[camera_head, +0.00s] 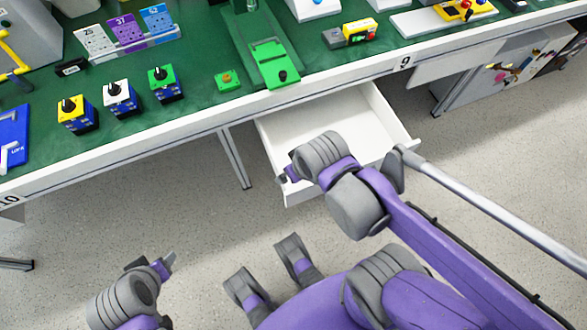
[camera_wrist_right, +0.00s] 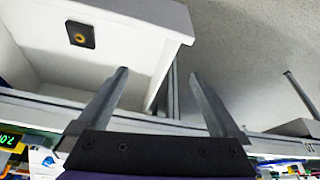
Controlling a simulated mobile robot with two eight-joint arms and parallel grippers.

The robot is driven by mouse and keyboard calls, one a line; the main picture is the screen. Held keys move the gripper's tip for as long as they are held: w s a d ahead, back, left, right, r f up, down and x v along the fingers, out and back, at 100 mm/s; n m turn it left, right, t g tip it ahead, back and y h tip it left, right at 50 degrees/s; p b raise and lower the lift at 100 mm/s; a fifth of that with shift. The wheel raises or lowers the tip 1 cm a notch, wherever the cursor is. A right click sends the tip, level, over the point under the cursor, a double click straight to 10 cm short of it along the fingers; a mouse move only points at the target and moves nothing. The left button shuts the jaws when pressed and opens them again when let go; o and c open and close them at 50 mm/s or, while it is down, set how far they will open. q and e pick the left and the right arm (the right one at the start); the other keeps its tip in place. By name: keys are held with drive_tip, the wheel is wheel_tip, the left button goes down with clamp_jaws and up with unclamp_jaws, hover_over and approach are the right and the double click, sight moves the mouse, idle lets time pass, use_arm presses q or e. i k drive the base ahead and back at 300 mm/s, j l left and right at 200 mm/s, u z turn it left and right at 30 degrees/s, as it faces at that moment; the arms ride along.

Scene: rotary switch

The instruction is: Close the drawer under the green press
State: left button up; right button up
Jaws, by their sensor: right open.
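My right gripper (camera_head: 284,178) is at the drawer's front left corner, partly hidden by the wrist. In the right wrist view the right gripper (camera_wrist_right: 158,73) is open, with the drawer's white wall (camera_wrist_right: 165,40) between and beyond its fingers; contact cannot be told. My left gripper (camera_head: 152,263) is low at the left, over the floor, away from the drawer.
The green table carries yellow (camera_head: 76,113), white (camera_head: 120,97) and green (camera_head: 165,82) switch boxes left of the press. A table leg (camera_head: 236,160) stands left of the drawer. A grey cabinet (camera_head: 495,82) is at right. The floor in front is clear.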

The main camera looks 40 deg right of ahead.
sight(360, 113)
drive_tip(key=k+l+z, duration=0.1)
drive_tip(key=z, duration=0.4)
drive_tip(key=k+l+z, duration=0.15)
drive_tip(key=z, duration=0.3)
drive_tip(key=l+z, duration=0.25)
drive_tip(key=z, duration=0.25)
drive_tip(key=k, duration=0.05)
